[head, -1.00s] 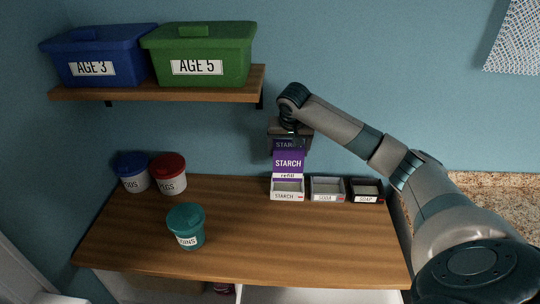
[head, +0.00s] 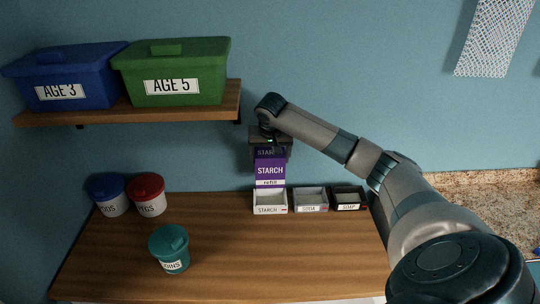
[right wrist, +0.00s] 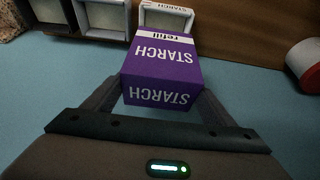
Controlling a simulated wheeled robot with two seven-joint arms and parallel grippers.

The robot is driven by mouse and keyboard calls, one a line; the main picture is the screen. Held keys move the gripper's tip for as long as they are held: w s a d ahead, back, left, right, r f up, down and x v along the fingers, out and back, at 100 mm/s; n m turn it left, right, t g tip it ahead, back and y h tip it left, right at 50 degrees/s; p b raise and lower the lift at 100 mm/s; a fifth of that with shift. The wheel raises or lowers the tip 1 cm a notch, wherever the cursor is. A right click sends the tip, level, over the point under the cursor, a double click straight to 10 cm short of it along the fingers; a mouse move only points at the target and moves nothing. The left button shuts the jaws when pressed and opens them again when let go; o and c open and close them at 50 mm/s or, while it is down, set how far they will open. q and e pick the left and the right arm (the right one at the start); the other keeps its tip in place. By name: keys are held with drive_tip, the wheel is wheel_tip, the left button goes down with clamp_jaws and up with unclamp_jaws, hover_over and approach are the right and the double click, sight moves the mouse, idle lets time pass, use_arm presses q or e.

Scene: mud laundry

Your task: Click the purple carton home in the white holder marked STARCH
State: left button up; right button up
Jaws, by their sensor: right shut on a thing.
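The purple carton (head: 270,170), marked STARCH and refill, is upright in the head view, directly above the white holder (head: 270,208) marked STARCH at the back of the wooden counter. My right gripper (head: 270,151) is shut on the carton's upper part. The right wrist view shows its fingers on both sides of the carton (right wrist: 161,65), with the open holder (right wrist: 167,6) just beyond the carton's lower end. Part of the holder's inside shows there. I cannot tell whether the carton's lower end is inside the holder or just above it. My left gripper is not in view.
A SODA holder (head: 310,206) and a dark SOAP holder (head: 348,205) stand right of the white one. Blue (head: 108,199), red-lidded (head: 147,199) and teal (head: 169,252) tubs stand left. A shelf (head: 130,110) carries two bins. The counter's middle front is clear.

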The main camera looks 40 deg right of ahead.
sight(270, 181)
drive_tip(key=shift+f, duration=0.25)
drive_tip(key=shift+s+f, duration=0.1)
drive_tip(key=shift+f, duration=1.55)
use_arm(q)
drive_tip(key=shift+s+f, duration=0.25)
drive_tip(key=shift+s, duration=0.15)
use_arm(e)
drive_tip(key=shift+f, duration=2.45)
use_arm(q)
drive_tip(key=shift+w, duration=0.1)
use_arm(e)
drive_tip(key=shift+f, duration=0.95)
drive_tip(key=o, duration=1.5)
drive_tip(key=shift+r, duration=0.1)
